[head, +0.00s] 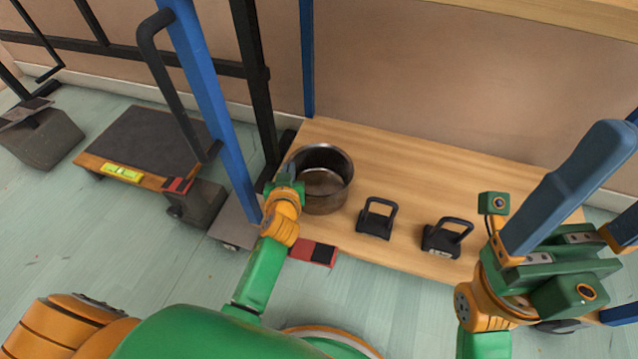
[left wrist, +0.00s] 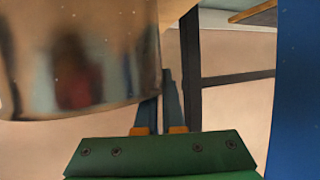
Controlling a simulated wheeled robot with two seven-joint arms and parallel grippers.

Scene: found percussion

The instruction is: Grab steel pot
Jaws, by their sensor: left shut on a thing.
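The steel pot (head: 330,196) is a round, dark metal pot, open at the top, at the left end of the low wooden shelf. I cannot tell whether it touches the board. My left gripper (head: 289,186) is at the pot's left side and shut on it. In the left wrist view the shiny pot wall (left wrist: 80,60) fills the upper left, against the narrow fingers (left wrist: 160,115); the exact contact is partly hidden. My right gripper (head: 618,182) is raised at the right, its blue-grey fingers apart and empty, close to the camera.
Two black kettlebell-like weights with handles (head: 376,218) (head: 445,238) stand on the wooden shelf (head: 420,175) right of the pot. A blue upright (head: 212,95) and black frame bars stand left of the gripper. A dark-topped platform (head: 145,140) lies at the left.

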